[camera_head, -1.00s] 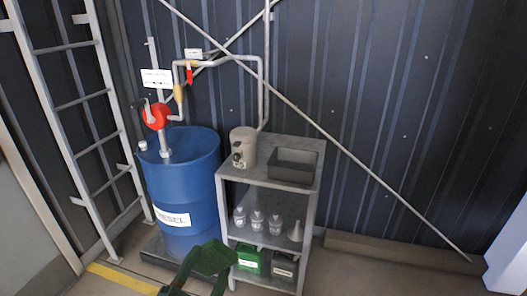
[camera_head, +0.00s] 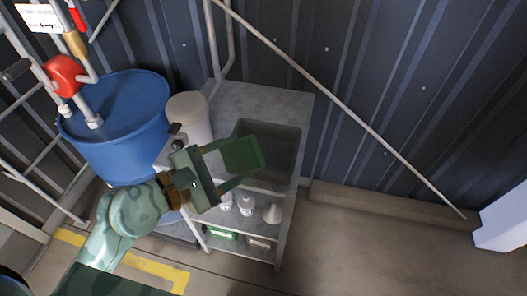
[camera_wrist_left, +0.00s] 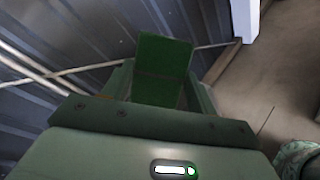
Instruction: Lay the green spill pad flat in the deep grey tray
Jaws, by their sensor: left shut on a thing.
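The green spill pad (camera_head: 242,155) is held between the fingers of my left gripper (camera_head: 238,165), which is shut on it. In the head view the pad overlaps the left part of the deep grey tray (camera_head: 283,140) on the shelf top; its exact height above the tray I cannot tell. The tray looks empty where it shows; the pad and gripper hide part of it. In the left wrist view the pad (camera_wrist_left: 163,68) stands out from between the fingers. My right gripper is not in view.
A grey-beige container (camera_head: 190,117) stands on the shelf top (camera_head: 250,100) left of the tray. The blue drum (camera_head: 115,125) with a red pump (camera_head: 64,76) is further left. Lower shelves hold clear jars and a funnel (camera_head: 271,213). A diagonal brace (camera_head: 340,110) crosses the back wall.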

